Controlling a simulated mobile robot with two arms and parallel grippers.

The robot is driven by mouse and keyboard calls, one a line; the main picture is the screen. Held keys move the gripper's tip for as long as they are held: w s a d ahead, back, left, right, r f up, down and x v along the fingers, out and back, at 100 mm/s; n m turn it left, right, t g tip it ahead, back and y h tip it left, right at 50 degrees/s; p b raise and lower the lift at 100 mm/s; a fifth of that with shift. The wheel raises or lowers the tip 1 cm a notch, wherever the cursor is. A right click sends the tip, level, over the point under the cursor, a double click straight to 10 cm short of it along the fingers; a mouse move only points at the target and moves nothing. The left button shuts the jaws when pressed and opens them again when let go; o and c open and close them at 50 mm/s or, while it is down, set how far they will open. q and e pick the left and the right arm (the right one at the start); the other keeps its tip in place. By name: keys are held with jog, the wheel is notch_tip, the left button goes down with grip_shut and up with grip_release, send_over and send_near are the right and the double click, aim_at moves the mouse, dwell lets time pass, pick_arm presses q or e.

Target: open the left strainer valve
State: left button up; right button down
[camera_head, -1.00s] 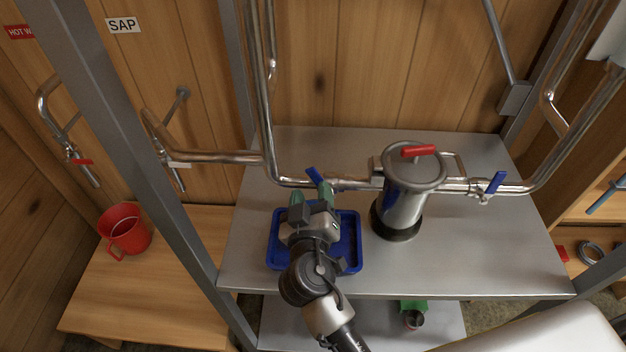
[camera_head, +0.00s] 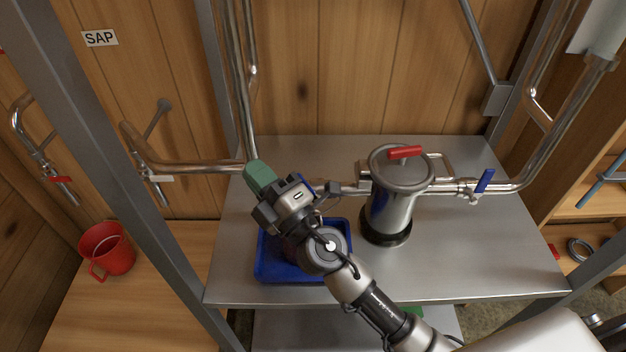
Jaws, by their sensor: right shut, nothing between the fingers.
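The strainer is an upright metal canister (camera_head: 393,200) with a red lid handle (camera_head: 405,152), standing on the steel table. The left strainer valve is on the pipe left of the canister. Only a bit of its blue handle (camera_head: 306,186) shows past my right gripper, so its angle is hard to tell. My right gripper (camera_head: 257,176) has green fingertips, which are shut and empty. It is in front of the valve in the picture, its tips left of the blue handle; I cannot tell if it touches. The right valve has a blue handle (camera_head: 485,180), tilted upward. My left gripper is not in view.
A blue tray (camera_head: 262,270) sits on the steel table (camera_head: 480,260) under my right arm. A grey post stands left of the table. A red mug (camera_head: 106,250) is on the wooden bench at left. The table's right part is clear.

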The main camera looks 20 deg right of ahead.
jog(key=d+r+n+g+h+b, duration=0.35)
jog(key=d+n+g, duration=1.6)
jog(key=n, duration=1.05)
jog(key=t+p, duration=0.1)
jog(key=p, duration=0.5)
send_over(316, 193)
jog(key=f, duration=0.5)
jog(key=d+f, duration=0.1)
jog(key=f, duration=0.2)
jog(key=shift+s, duration=0.1)
jog(key=shift+a+f, duration=0.35)
jog(key=shift+a, duration=0.15)
